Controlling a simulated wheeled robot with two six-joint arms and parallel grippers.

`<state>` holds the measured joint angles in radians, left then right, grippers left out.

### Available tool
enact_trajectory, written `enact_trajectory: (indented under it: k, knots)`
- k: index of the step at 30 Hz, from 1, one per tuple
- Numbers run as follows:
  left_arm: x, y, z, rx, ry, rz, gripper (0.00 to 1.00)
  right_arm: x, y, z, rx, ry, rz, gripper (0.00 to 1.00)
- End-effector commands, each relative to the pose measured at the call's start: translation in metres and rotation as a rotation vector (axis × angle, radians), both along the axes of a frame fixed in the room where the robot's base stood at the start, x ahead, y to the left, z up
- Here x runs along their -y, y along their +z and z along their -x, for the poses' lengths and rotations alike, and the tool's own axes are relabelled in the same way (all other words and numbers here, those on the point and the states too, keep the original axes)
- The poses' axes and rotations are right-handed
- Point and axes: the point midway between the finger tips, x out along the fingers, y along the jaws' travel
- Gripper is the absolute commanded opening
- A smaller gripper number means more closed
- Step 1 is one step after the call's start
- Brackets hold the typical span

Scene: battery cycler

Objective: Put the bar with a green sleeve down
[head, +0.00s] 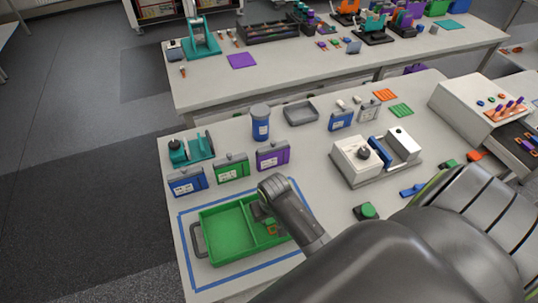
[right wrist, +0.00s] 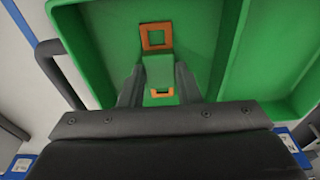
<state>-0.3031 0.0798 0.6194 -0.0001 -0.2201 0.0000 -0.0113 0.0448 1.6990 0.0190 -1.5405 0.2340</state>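The bar with a green sleeve (right wrist: 158,70) shows in the right wrist view. An orange square frame is at its far end and a small orange piece is at its near end. My right gripper (right wrist: 160,85) has a finger against each side of the sleeve and looks shut on it. In the head view the bar's orange part (head: 272,229) shows inside the green tray (head: 222,232), right of its divider, beside my right gripper (head: 262,214). I cannot tell whether the bar touches the tray floor. My left gripper is not in view.
Blue tape (head: 183,250) frames the tray on the table. Blue (head: 187,181), green (head: 232,168) and purple (head: 272,156) boxes stand behind it. A white device (head: 358,160) and a green button (head: 367,211) are to the right. The tray's left compartment is empty.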

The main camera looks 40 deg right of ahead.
Motion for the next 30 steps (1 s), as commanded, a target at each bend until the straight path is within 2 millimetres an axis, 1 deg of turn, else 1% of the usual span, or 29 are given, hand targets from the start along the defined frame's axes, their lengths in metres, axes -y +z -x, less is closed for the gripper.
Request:
enact_trajectory:
  k: [1,4,12,17,20,23,30]
  knots:
    - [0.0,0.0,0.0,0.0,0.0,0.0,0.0,0.0,0.0,0.0,0.0,0.0,0.0,0.36]
    - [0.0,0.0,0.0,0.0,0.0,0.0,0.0,0.0,0.0,0.0,0.0,0.0,0.0,0.5]
    - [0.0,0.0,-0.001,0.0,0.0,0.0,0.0,0.0,0.001,0.0,0.0,0.0,0.0,0.5]
    - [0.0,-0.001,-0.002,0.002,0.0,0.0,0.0,0.0,0.008,0.0,0.004,0.0,0.0,0.5]
    - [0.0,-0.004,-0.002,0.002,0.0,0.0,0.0,0.0,0.018,0.001,0.004,0.0,0.0,0.5]
    - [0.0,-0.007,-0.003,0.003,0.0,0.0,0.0,-0.001,0.033,0.004,0.006,0.0,0.0,0.5]
    - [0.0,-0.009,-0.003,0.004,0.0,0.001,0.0,-0.002,0.079,0.009,0.007,0.0,0.002,0.5]
